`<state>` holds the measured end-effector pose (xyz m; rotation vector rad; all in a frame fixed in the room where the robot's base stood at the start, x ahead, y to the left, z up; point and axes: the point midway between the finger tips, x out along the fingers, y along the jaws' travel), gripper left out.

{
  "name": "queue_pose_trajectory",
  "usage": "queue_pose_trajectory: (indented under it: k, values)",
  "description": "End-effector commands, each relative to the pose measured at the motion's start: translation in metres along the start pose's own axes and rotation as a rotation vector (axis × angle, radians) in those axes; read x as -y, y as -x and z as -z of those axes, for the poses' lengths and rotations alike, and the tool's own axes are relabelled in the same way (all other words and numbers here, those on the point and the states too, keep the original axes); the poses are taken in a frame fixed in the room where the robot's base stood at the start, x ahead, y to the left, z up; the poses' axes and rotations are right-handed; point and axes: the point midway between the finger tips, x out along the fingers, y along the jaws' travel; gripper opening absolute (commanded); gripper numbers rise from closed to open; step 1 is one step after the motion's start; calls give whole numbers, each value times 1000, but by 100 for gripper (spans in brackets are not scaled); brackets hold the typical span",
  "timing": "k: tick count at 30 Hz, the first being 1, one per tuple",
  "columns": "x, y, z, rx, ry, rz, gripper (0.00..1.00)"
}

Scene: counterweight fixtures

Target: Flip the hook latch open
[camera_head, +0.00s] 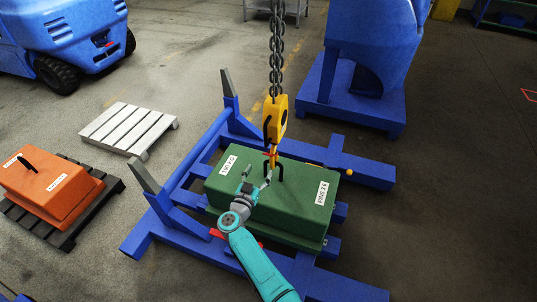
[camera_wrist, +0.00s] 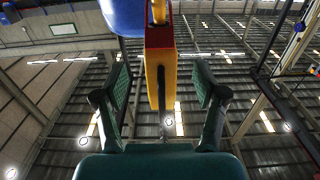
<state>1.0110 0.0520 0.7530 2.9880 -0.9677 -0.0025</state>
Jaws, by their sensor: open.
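A yellow hook block (camera_head: 276,118) hangs from a chain over the green counterweight (camera_head: 302,205). Its hook (camera_head: 273,160), with a small red part at the top that may be the latch, is at the counterweight's black handle (camera_head: 280,172). I cannot tell whether the latch is open or shut. My gripper (camera_head: 257,177) is open and empty, just left of the hook and low over the counterweight's top. In the wrist view, which looks upward, the yellow and red hook block (camera_wrist: 162,70) shows between and beyond my two spread fingers, with no clear contact.
The counterweight rests on a blue frame (camera_head: 186,166) with upright grey-tipped posts. An orange counterweight (camera_head: 60,190) on a dark pallet and a pale pallet (camera_head: 128,128) lie left. A blue machine (camera_head: 370,50) stands behind right; a blue vehicle (camera_head: 65,35) is far left.

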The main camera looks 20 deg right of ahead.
Motion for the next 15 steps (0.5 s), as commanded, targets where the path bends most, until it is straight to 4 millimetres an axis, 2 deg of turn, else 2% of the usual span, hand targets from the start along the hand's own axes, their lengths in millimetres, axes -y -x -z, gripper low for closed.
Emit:
queue_pose_trajectory:
  k: [15]
  values:
    - [-1, -83, 1, -1, 0, 1, 71]
